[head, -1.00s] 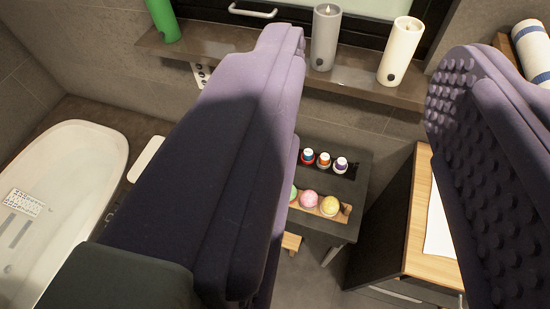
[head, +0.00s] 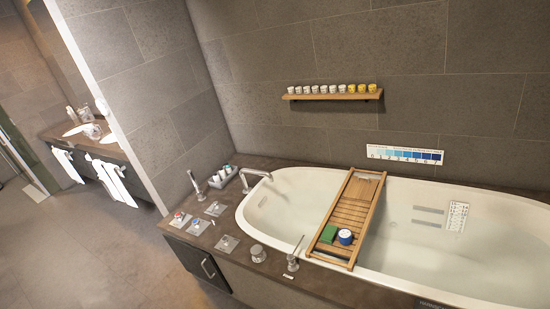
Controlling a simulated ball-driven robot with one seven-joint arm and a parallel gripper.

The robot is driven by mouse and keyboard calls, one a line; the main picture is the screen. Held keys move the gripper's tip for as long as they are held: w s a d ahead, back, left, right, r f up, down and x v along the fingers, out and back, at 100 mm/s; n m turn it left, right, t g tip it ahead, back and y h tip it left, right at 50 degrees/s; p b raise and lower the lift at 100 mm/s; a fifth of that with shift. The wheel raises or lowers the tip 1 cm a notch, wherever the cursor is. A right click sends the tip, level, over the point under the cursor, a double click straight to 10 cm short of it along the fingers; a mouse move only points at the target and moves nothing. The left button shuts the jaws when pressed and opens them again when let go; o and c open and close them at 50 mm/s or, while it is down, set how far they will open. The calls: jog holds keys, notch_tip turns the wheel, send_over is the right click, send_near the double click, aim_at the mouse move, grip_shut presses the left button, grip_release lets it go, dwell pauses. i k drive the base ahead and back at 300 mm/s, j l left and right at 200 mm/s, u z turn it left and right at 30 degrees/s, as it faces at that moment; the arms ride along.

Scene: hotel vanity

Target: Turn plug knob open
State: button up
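Several metal controls sit on the dark stone deck at the near left end of the white bathtub (head: 430,283). A round silver knob (head: 257,252) is near the front edge. To its right stands a metal fixture with an upright handle (head: 294,257) and a small label at its foot. Several square plates with knobs (head: 227,243) lie to the left, one marked red and one blue. I cannot tell for sure which is the plug knob, nor read its setting. My gripper is not in view.
A wooden bath tray (head: 344,215) spans the tub, with a green block and a blue-and-white tin on it. A tap (head: 256,178) and a tray of small bottles (head: 223,176) stand behind the controls. A wall shelf (head: 332,95) holds several cups. The floor at left is clear.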

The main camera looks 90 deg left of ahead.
aim_at(225, 239)
jog(key=u, duration=2.95)
